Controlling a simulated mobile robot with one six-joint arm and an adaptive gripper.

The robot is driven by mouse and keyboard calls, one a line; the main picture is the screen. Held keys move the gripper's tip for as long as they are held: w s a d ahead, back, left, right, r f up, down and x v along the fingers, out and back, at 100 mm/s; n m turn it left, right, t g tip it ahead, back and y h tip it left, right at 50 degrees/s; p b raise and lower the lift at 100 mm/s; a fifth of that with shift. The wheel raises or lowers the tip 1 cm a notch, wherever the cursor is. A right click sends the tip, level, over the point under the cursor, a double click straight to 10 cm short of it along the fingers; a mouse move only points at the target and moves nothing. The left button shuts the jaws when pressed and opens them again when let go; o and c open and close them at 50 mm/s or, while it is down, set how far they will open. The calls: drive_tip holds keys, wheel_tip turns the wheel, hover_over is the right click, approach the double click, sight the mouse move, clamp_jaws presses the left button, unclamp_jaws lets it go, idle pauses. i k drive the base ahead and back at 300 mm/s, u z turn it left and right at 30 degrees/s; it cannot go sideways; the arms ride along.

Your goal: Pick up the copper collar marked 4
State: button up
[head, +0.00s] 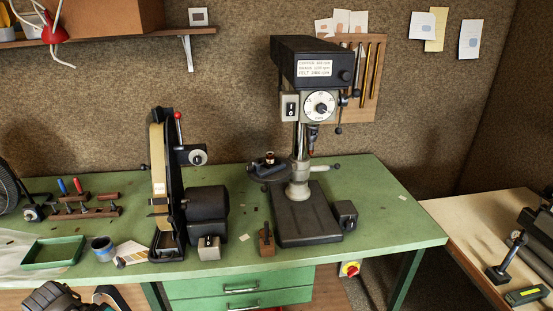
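A small dark and coppery round piece (269,157) sits on the round table of the drill press (266,172). It may be the copper collar, but it is too small to tell, and no number 4 can be read on it. No other copper collar can be made out. Dark parts that look like my gripper (58,298) show at the bottom left edge, in front of the bench and cut off by the frame. They are well away from the drill press. Whether the fingers are open or hold anything is not visible.
The green bench (380,220) carries a belt sander (170,190), a green tray (54,252), a grey cup (102,248) and a small wooden block (266,240). A pale side table (465,235) stands at right.

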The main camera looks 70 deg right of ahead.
sight(270, 158)
drive_tip(key=z, duration=0.05)
drive_tip(key=k, duration=1.35)
drive_tip(key=z, duration=1.8)
drive_tip(key=i, duration=0.9)
drive_tip(key=z, duration=0.15)
